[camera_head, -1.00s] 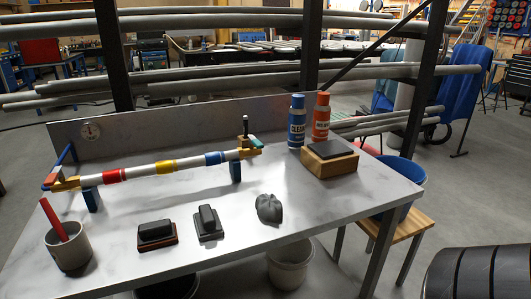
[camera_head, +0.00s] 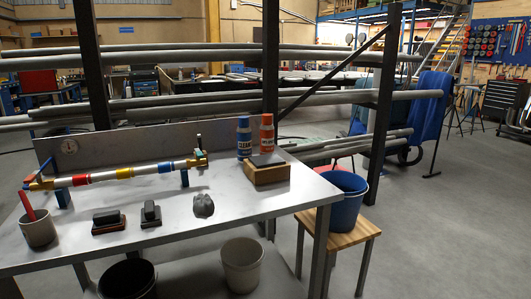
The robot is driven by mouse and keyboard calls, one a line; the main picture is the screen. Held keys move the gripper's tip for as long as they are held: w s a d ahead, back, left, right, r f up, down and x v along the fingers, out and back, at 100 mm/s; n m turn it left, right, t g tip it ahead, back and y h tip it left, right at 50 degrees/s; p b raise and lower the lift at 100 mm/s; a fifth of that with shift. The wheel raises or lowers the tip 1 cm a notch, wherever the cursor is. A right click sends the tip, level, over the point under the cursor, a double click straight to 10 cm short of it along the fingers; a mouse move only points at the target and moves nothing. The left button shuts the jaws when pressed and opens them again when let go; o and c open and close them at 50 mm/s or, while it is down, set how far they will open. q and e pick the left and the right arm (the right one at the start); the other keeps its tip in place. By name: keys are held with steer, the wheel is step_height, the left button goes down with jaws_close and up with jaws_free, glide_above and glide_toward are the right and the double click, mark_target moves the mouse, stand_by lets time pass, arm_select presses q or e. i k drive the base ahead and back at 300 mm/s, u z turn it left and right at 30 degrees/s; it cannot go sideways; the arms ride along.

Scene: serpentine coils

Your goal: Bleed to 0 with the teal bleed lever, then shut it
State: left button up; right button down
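A pipe assembly (camera_head: 130,173) with red, yellow and blue bands lies along the back of the metal bench on blue supports. At its right brass end a small green-teal handle (camera_head: 203,153) shows, with a dark upright piece (camera_head: 198,140) above it. The handle is too small to tell whether it is open or shut. A blue lever (camera_head: 42,167) slants up at the left brass end. Neither of my grippers is in view.
The bench (camera_head: 240,207) also holds a grey cup (camera_head: 39,231) with a red stick, two dark blocks, a grey rag (camera_head: 203,205), two spray cans and a wooden box (camera_head: 267,174). A blue bucket (camera_head: 344,205) stands on a stool (camera_head: 345,238) to the right. Open floor lies further right.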

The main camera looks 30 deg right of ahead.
mark_target(198, 154)
steer(key=z, duration=1.15)
steer(key=i, duration=0.5)
